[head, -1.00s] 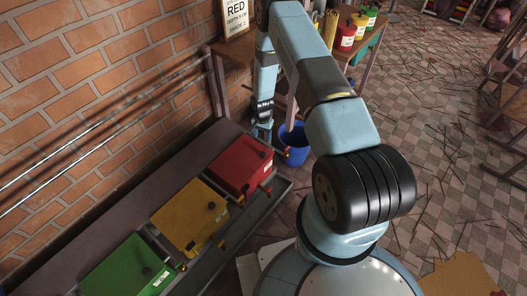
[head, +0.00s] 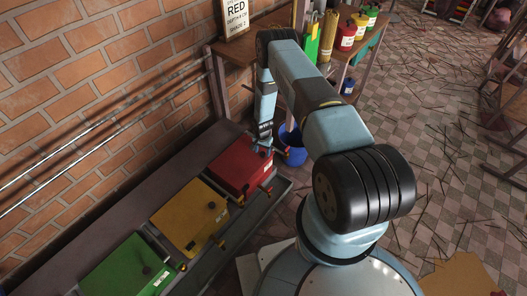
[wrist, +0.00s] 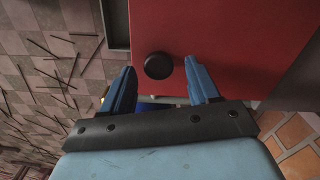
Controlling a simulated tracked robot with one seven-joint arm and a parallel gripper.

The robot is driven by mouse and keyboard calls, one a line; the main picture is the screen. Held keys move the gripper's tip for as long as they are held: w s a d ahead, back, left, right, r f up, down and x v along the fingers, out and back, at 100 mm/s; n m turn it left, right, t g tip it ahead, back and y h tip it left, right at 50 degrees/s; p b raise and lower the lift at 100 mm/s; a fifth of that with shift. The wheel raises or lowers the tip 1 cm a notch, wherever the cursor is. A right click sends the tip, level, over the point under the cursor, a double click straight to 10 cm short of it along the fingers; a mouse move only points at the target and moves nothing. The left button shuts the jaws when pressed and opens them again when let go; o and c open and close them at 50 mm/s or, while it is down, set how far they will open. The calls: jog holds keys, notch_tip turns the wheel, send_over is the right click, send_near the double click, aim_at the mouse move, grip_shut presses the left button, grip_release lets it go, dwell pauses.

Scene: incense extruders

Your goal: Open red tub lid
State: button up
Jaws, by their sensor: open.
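The red tub (head: 238,168) stands at the far end of the row by the brick wall, its lid shut. In the wrist view the red lid (wrist: 230,40) fills the upper right, with a round black knob (wrist: 158,66) near its edge. My gripper (wrist: 165,78) is open, with one blue finger on either side of and a little short of the knob. In the head view my gripper (head: 262,148) is over the far side of the red tub, partly hiding its top. I cannot tell whether a finger touches the lid.
A yellow tub (head: 188,212) and a green tub (head: 125,268) stand nearer in the same row. A blue bucket (head: 292,153) is on the floor beyond the red tub. A table behind carries a sign (head: 235,15) reading RED and several coloured canisters (head: 346,36).

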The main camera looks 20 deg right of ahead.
jog(key=shift+f, duration=0.1)
grip_shut()
dwell(0.7)
